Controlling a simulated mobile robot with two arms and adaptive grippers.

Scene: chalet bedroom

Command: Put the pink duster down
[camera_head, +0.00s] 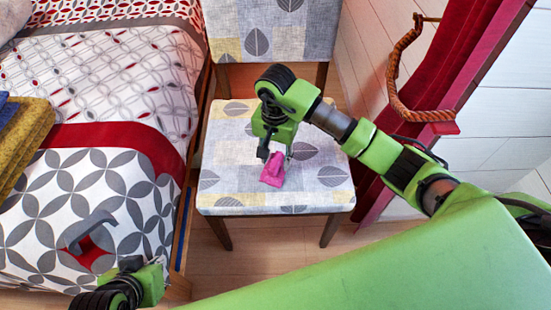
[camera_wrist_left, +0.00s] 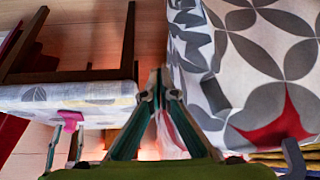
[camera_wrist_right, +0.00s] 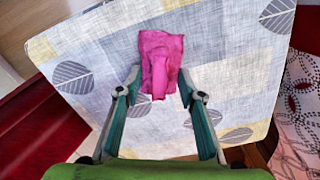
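The pink duster (camera_head: 272,168) lies on the patterned chair seat (camera_head: 232,130), near the middle of its front half. In the right wrist view the duster (camera_wrist_right: 160,62) is a crumpled pink cloth shape on the fabric. My right gripper (camera_head: 276,152) is just above it, pointing down. Its fingertips (camera_wrist_right: 160,78) are apart, one on each side of the duster, and I see no clear grip. My left gripper (camera_wrist_left: 160,75) is low beside the bed, its fingertips together with nothing visible between them. Its fingertips are not clear in the head view.
A red curtain (camera_head: 440,80) with a rope tieback (camera_head: 398,85) hangs at the right. Bare seat surrounds the duster.

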